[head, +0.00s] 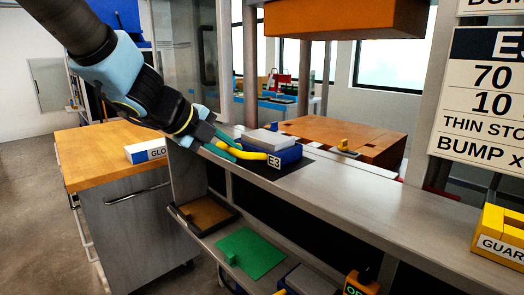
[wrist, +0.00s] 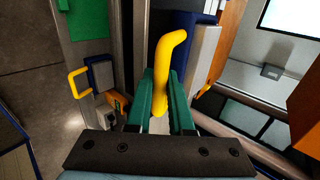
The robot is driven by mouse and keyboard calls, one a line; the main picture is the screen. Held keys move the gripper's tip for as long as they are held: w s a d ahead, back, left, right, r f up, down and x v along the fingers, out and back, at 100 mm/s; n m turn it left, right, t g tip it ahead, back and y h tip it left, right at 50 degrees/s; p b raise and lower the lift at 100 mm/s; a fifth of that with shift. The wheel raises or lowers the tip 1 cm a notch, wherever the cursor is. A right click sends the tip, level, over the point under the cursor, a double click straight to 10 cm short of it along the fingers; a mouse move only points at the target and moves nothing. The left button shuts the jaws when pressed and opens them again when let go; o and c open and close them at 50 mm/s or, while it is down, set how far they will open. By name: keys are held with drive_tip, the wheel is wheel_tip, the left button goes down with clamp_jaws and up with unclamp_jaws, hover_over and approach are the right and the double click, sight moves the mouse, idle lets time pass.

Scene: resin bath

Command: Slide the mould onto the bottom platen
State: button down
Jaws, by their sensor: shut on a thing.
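The mould (head: 283,152) is a blue block with a grey top, a white E3 label and a yellow handle (head: 251,156). It sits on the grey ledge in front of the press, beside the bottom platen. In the wrist view the mould's blue side (wrist: 191,48) is partly hidden behind the handle. My gripper (head: 228,150) comes from the left, its green fingers shut on the yellow handle; they also show in the wrist view (wrist: 164,88). The bottom platen (head: 365,140) is an orange-brown slab behind and right of the mould, with a small yellow block (head: 343,145) near its front edge.
The orange upper platen (head: 345,18) hangs above with a wide gap below. A wooden-topped cabinet (head: 100,155) with a GLO-labelled box (head: 146,152) stands left. A lower shelf holds a brown tray (head: 203,213) and a green plate (head: 250,252). A yellow GUAR-labelled holder (head: 499,236) is at right.

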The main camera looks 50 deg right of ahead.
sight(276, 134)
drive_tip(key=shift+d, duration=0.1)
drive_tip(key=shift+s+d+p, duration=0.15)
drive_tip(key=shift+d+p, duration=0.55)
drive_tip(key=shift+d, duration=1.4)
drive_tip(key=shift+s+d+p, duration=0.1)
drive_tip(key=shift+d+p, duration=0.55)
drive_tip(key=shift+d, duration=1.4)
drive_tip(key=shift+s+d+r+p, duration=0.1)
drive_tip(key=shift+d+p, duration=0.75)
drive_tip(key=shift+d, duration=0.75)
drive_tip(key=shift+s+d+r+p, duration=0.1)
drive_tip(key=shift+d+p, duration=0.7)
drive_tip(key=shift+d, duration=0.75)
drive_tip(key=shift+d+f+p, duration=0.15)
drive_tip(key=shift+d+p, duration=0.35)
drive_tip(key=shift+d, duration=0.55)
